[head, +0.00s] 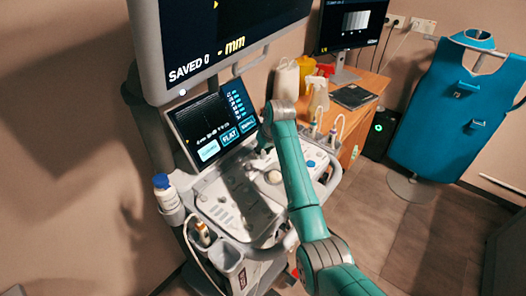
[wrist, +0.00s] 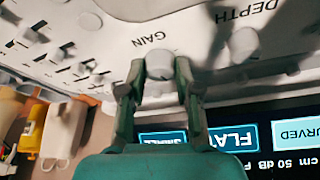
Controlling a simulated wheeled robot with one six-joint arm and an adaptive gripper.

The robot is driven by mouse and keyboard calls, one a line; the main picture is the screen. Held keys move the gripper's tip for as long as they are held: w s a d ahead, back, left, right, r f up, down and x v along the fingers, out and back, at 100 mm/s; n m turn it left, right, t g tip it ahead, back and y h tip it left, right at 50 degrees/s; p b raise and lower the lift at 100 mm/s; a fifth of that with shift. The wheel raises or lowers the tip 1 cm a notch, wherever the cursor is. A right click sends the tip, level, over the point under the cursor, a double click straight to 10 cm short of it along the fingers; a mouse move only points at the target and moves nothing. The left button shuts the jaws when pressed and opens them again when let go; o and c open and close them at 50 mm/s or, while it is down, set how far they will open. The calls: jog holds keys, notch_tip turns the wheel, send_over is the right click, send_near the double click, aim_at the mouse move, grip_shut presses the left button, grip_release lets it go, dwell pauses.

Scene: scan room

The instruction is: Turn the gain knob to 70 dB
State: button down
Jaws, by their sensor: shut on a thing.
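The gain knob (wrist: 159,57) is a pale round knob beside the printed word GAIN on the ultrasound console's white panel, in the wrist view. My gripper (wrist: 160,68) has one green finger on each side of the knob and is shut on it. In the head view my green arm (head: 297,175) reaches over the console (head: 225,212), and the knob is hidden there. The console's touch screen (wrist: 270,160) reads "50 dB" in the wrist view. It also shows in the head view (head: 205,118), where its small text is hard to read.
A second pale knob (wrist: 244,42) sits by the word DEPTH, close to my gripper. Several small sliders (wrist: 62,52) are on the panel's other side. The large monitor (head: 215,40) overhangs the console. A desk (head: 362,95) with bottles stands behind; open floor (head: 420,235) lies to the right.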

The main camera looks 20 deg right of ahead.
jog(key=shift+m, duration=0.3)
jog(key=m+h, duration=0.2)
jog(key=m, duration=0.3)
jog(key=shift+a, duration=0.2)
jog(key=m+h, duration=0.1)
jog(key=m, duration=0.2)
jog(key=m+h, duration=0.1)
jog(key=m, duration=0.2)
jog(key=shift+g, duration=0.4)
jog(key=c, duration=0.8)
grip_release()
